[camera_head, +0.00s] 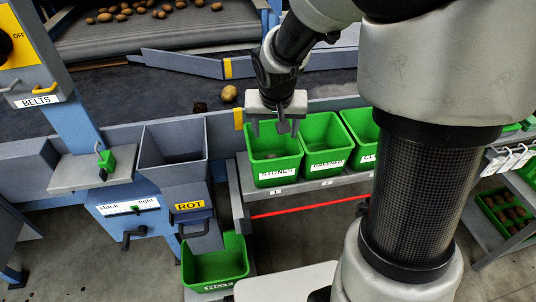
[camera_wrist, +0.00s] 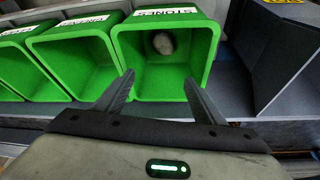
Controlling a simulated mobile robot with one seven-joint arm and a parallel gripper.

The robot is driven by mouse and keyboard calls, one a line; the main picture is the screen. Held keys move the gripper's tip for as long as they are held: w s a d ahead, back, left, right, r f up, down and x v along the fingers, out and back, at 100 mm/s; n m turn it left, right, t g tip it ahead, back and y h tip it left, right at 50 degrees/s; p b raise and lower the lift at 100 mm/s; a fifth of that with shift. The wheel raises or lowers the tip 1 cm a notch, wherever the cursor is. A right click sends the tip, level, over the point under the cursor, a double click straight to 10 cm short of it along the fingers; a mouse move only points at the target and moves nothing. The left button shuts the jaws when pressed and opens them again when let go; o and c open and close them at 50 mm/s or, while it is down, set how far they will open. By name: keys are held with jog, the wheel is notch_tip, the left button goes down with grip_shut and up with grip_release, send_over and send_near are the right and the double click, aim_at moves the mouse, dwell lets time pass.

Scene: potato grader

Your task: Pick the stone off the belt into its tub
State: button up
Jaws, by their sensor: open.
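A grey-brown stone (camera_wrist: 163,43) lies inside the green tub labelled STONES (camera_wrist: 207,45), as the wrist view shows. That tub (camera_head: 259,163) stands at the left end of the row of tubs in the head view, beside the belt (camera_head: 160,85). My gripper (camera_head: 275,132) is over the rear part of this tub, with its fingers pointing down. In the wrist view my gripper (camera_wrist: 158,88) is open, its two fingers wide apart with nothing between them.
A potato (camera_head: 229,93) and a dark lump (camera_head: 199,107) lie on the belt. More green tubs (camera_head: 324,145) stand to the right of the stones tub. A grey chute (camera_head: 174,147) marked ROT is on its left, above a low green tub (camera_head: 216,263).

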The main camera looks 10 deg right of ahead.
jog(key=p+v, duration=0.3)
jog(key=v, duration=1.4)
jog(key=shift+s+p, duration=0.2)
jog(key=shift+p, duration=0.2)
jog(key=shift+r, duration=0.15)
jog(key=s+d+r+n+t+y, duration=0.1)
jog(key=s+d+n, duration=0.15)
jog(key=s, duration=1.25)
notch_tip(320, 180, up, 17)
jog(key=p, duration=1.6)
jog(key=shift+a+f, duration=0.2)
jog(key=shift+a, duration=0.25)
